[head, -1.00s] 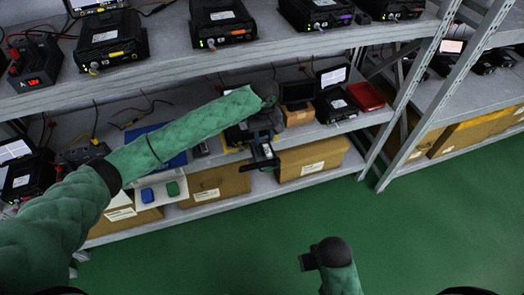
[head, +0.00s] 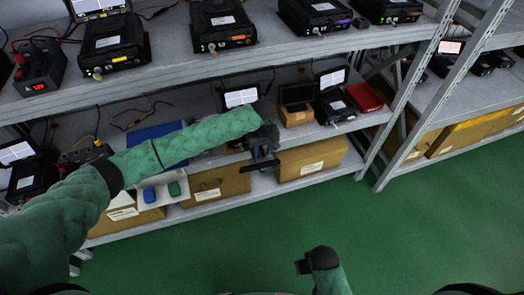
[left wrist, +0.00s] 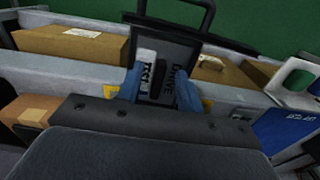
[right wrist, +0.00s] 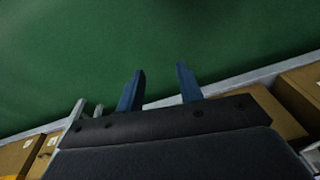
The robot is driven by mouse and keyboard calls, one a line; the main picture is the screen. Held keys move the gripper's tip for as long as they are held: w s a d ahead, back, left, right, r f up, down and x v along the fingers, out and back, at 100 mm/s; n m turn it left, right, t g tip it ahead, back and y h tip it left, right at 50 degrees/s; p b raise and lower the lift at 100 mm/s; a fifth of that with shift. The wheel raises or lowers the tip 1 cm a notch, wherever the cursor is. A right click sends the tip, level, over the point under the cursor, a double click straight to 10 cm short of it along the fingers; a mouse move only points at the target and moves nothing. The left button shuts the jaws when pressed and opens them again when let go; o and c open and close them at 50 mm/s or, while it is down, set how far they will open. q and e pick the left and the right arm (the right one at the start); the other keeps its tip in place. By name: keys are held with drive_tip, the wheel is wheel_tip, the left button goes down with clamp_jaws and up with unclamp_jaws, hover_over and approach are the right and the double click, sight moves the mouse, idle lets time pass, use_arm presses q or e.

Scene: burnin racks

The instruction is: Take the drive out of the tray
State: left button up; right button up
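A black tray (left wrist: 205,40) with a loop handle juts out beyond the shelf's front edge in the left wrist view. It also shows in the head view (head: 262,165). The drive (left wrist: 157,75) is in the tray, with "TEST" on a white strip and "DRIVE" on the dark part beside it. My left gripper (left wrist: 160,82) is over the drive, its blue fingers apart, one at each side. I cannot tell whether they touch it. My right gripper (right wrist: 160,70) is open and empty over the green floor, low in the head view (head: 302,267).
The upper shelf (head: 170,62) with several black units hangs above my left arm. Cardboard boxes (head: 312,157) stand on the bottom shelf. A white holder (head: 162,203) with blue and green pieces is at the left. The green floor (head: 430,220) in front is clear.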

sight(264, 152)
use_arm(q)
clamp_jaws()
idle(0.3)
